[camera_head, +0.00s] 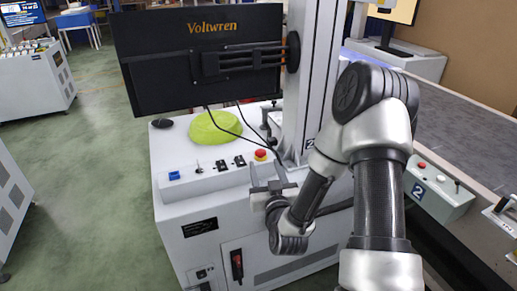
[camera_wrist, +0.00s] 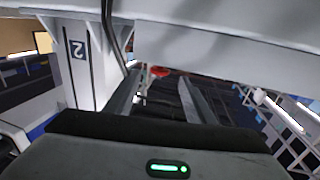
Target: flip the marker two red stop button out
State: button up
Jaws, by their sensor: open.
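A red stop button (camera_head: 261,154) on a yellow base sits on the sloped front panel of the white cabinet, near a column with a "2" marker (camera_head: 309,143). My gripper (camera_head: 269,187) is just below and in front of that button, apart from it as far as I can tell. In the wrist view my gripper (camera_wrist: 163,98) is open and empty. The red button (camera_wrist: 158,72) shows small beyond and between the fingers, partly hidden; the "2" marker (camera_wrist: 79,48) appears upside down at left. Another red button (camera_head: 422,164) is on a grey box (camera_head: 439,194) also marked "2".
The column (camera_head: 306,80) rises close right of the button. A dark conveyor belt (camera_head: 465,125) runs at right.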

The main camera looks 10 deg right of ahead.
jog(key=w+b, duration=0.1)
jog(key=w, duration=1)
jog(key=shift+w, duration=0.25)
